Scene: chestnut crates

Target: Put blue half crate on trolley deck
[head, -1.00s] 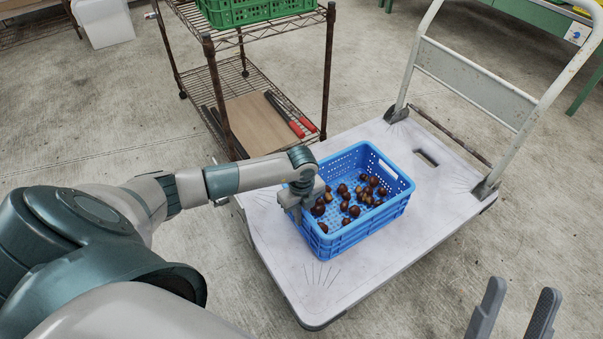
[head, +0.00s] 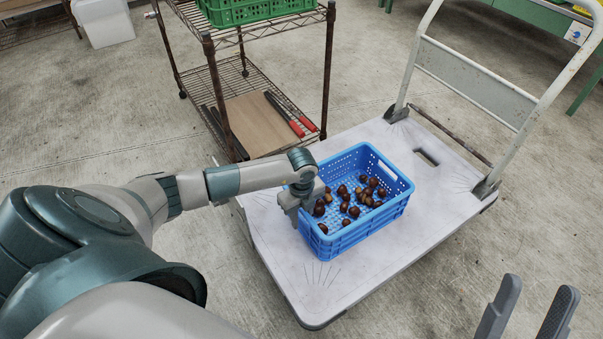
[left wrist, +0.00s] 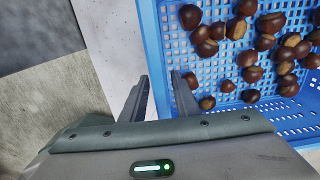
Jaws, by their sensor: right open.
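The blue half crate (head: 372,222) holds several brown chestnuts and appears to rest upright on the pale trolley deck (head: 270,240). The crate also fills the right of the left wrist view (left wrist: 152,35). My left gripper (head: 296,208) is at the crate's left wall. In the left wrist view its fingers (left wrist: 160,88) lie on either side of that wall, one outside and one inside. Whether they press on the wall is not clear. My right gripper (head: 527,312) is open and empty at the lower right, away from the crate.
A wire rack (head: 329,70) behind the trolley carries a green crate (head: 255,12) on top; a brown board (head: 258,122) and red-handled tools (head: 298,128) lie on its lower shelf. The trolley's handle (head: 475,85) rises at the right. Deck is free in front of the crate.

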